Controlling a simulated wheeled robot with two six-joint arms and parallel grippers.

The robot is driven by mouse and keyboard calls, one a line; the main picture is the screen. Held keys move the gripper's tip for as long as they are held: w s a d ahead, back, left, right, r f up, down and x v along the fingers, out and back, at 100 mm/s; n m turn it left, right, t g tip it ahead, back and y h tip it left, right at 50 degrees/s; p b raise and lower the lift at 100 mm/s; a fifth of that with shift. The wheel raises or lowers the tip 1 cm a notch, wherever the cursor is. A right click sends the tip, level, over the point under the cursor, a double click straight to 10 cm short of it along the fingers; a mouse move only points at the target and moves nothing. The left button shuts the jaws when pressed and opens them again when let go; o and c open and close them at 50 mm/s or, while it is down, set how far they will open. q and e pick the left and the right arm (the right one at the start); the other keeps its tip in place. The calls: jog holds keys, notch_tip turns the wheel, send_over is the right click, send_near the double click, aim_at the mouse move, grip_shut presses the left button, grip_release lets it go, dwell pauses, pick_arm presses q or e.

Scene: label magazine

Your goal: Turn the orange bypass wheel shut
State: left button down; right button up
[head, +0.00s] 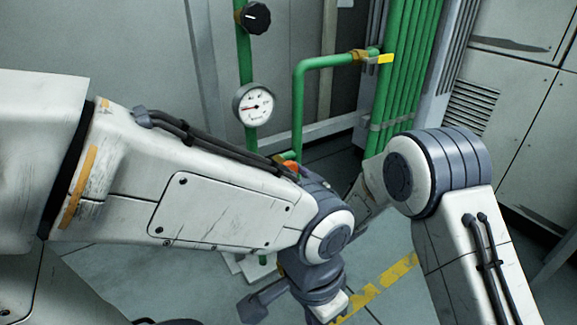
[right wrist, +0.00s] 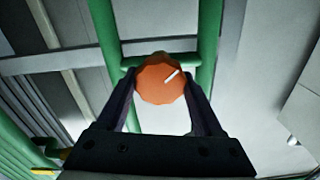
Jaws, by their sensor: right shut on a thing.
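The orange bypass wheel (right wrist: 158,80) is a faceted knob with a white mark slanting up to the right in the right wrist view. My right gripper (right wrist: 162,90) has a finger on either side of it and is shut on it. In the head view only a small orange part of the wheel (head: 291,167) shows above my left arm, which hides the rest and my right gripper. My left gripper (head: 262,300) hangs low near the bottom edge, away from the wheel; its finger opening is not clear.
A green pipe (head: 298,110) bends beside the wheel. A round gauge (head: 254,105) and a black knob (head: 256,17) sit on another green pipe. A yellow lever (head: 385,59) sticks out at the upper right. Grey cabinets (head: 515,100) stand at right. Yellow floor striping (head: 400,270) shows below.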

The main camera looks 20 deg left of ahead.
jog(key=m+p, duration=0.5)
jog(key=m, duration=0.1)
jog(key=shift+d+r, duration=0.1)
jog(key=shift+r, duration=0.05)
jog(key=m+p, duration=0.5)
jog(key=m, duration=0.1)
jog(key=shift+w+m, duration=0.1)
jog(key=shift+m, duration=0.3)
jog(key=m+p, duration=0.2)
jog(key=m, duration=0.1)
jog(key=shift+f+m, duration=0.2)
jog(key=shift+m, duration=0.1)
jog(key=m+p, duration=0.2)
jog(key=m, duration=0.1)
jog(key=shift+m, duration=0.3)
jog(key=m+p, duration=0.1)
jog(key=m, duration=0.2)
jog(key=shift+f, duration=0.15)
jog(key=shift+f+m+p, duration=0.1)
jog(key=shift+m+p, duration=0.6)
jog(key=shift+m, duration=0.9)
jog(key=o, duration=1.4)
jog(key=shift+c, duration=0.2)
